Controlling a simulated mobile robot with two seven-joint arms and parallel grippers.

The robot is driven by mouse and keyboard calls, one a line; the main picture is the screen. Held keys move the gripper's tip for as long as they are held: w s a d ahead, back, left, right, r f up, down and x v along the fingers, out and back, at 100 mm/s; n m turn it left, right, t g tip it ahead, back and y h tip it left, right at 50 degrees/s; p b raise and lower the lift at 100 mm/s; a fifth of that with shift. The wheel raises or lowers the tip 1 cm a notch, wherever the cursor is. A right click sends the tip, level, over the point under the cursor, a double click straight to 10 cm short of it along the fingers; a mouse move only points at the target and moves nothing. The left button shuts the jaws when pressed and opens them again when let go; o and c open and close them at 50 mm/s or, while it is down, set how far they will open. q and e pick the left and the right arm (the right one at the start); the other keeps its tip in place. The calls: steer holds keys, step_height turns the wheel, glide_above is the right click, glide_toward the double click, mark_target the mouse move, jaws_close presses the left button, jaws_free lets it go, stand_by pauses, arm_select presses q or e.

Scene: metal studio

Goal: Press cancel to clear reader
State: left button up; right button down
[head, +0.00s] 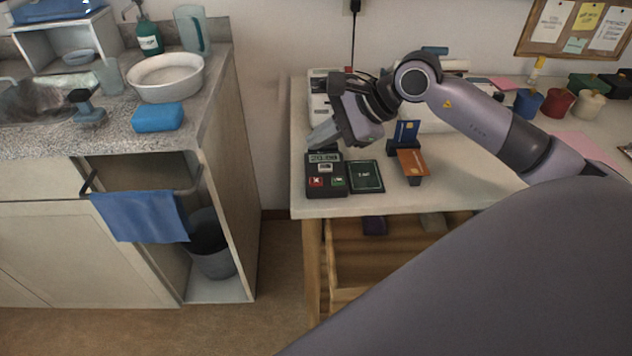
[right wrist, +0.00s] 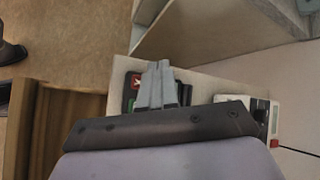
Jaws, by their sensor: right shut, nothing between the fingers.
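The black card reader (head: 326,176) lies on the white desk near its left front edge. Its display shows digits, and below it are a red cancel key (head: 316,182) with a white X and a green key (head: 338,181). My right gripper (head: 318,140) is shut and empty, just behind and above the reader's display. In the right wrist view the shut fingers (right wrist: 157,82) point over the reader, with the red key (right wrist: 136,81) right beside them on the left. I cannot tell whether the fingers touch the reader. My left gripper is in neither view.
A dark card pad (head: 366,177) lies right of the reader. An orange card (head: 412,162) and a blue card (head: 407,131) stand in holders further right. A white machine (head: 318,100) stands behind. An open drawer (head: 345,262) is below the desk.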

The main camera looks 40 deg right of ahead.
steer(key=b, duration=0.3)
glide_above(321, 181)
step_height(321, 181, down, 6)
steer(key=shift+r, duration=0.25)
steer(key=shift+f+b, duration=0.55)
arm_select(q)
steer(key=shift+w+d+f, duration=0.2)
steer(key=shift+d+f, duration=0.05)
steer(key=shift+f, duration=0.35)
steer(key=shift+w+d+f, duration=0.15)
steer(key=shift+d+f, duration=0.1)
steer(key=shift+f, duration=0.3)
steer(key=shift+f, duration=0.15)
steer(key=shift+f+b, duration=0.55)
steer(key=shift+b, duration=0.1)
arm_select(e)
steer(key=shift+f, duration=0.45)
